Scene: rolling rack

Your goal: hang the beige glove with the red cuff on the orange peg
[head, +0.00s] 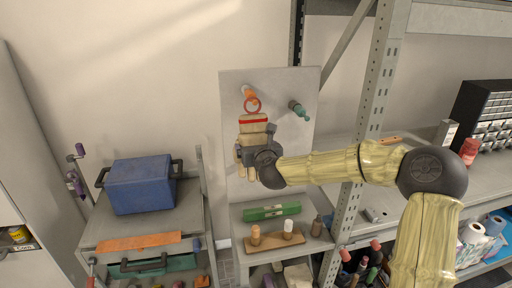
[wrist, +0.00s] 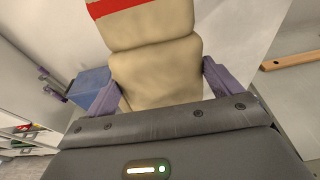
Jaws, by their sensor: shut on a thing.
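The beige glove (head: 253,128) with a red cuff hangs upright in front of the grey panel, its red loop (head: 252,105) at the top. The orange peg (head: 247,91) sticks out of the panel right behind and above the loop. I cannot tell whether the loop is around the peg or just in front of it. My gripper (head: 254,145) is shut on the glove's body below the cuff. In the wrist view the glove (wrist: 155,70) fills the space between my two purple fingers, and the peg is hidden.
A teal peg (head: 299,109) stands on the same panel (head: 290,82), close to the right. A rack post (head: 372,90) rises right of the panel, near my arm. Below are a green level (head: 271,212) and a wooden block with handles (head: 276,241). A blue cooler (head: 141,184) sits left.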

